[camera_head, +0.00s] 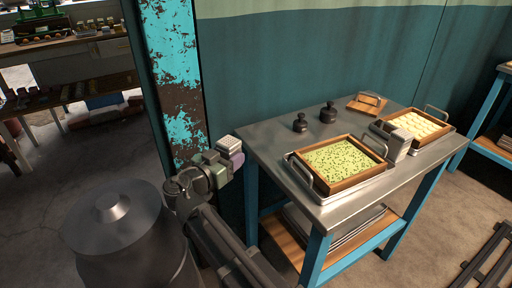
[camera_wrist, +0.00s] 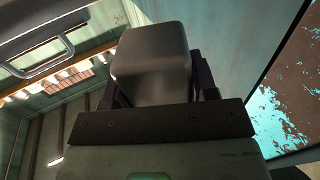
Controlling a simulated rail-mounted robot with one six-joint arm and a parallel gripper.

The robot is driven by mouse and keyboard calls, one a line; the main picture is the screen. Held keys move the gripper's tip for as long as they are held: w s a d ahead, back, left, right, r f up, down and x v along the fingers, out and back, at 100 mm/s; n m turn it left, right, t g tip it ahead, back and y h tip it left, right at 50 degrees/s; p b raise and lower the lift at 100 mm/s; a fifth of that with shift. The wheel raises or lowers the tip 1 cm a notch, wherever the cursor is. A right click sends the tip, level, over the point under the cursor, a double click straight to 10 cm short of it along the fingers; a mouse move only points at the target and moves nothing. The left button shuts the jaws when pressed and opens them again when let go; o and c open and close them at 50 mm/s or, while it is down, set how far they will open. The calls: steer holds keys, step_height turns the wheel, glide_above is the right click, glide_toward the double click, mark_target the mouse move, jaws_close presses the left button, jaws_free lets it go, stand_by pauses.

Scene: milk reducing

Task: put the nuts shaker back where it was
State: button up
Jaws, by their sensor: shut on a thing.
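My gripper (camera_head: 217,165) is at the left of the metal table, apart from it, and is shut on the nuts shaker (camera_head: 230,146). The shaker is a small box with a pale top and a purplish lower side in the head view. In the wrist view the shaker (camera_wrist: 152,58) is a smooth grey metal block between the dark fingers, and it hides what lies behind it. The metal table (camera_head: 268,142) has bare surface along its left and back edges. A similar metal container (camera_head: 397,143) stands on the table between the two trays.
A wooden-framed tray of green-speckled filling (camera_head: 338,160) sits at the table's front, with raised metal handles. A tray of pale pieces (camera_head: 418,124) is at the back right. Two dark weight-like objects (camera_head: 328,113) and a small wooden item (camera_head: 367,104) stand behind. A rusty turquoise post (camera_head: 172,75) rises nearby.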

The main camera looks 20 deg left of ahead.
steer(key=x, duration=1.3)
steer(key=shift+w+d, duration=0.15)
steer(key=shift+w, duration=0.2)
steer(key=x, duration=0.2)
steer(key=f+b+x, duration=0.1)
steer(key=x, duration=0.1)
steer(key=shift+w+d, duration=0.1)
steer(key=shift+w, duration=0.1)
steer(key=shift+r, duration=0.15)
steer(key=o, duration=1)
steer(key=v, duration=1.2)
steer(key=shift+s+r, duration=0.1)
steer(key=shift+r+p, duration=0.1)
steer(key=shift+p, duration=0.2)
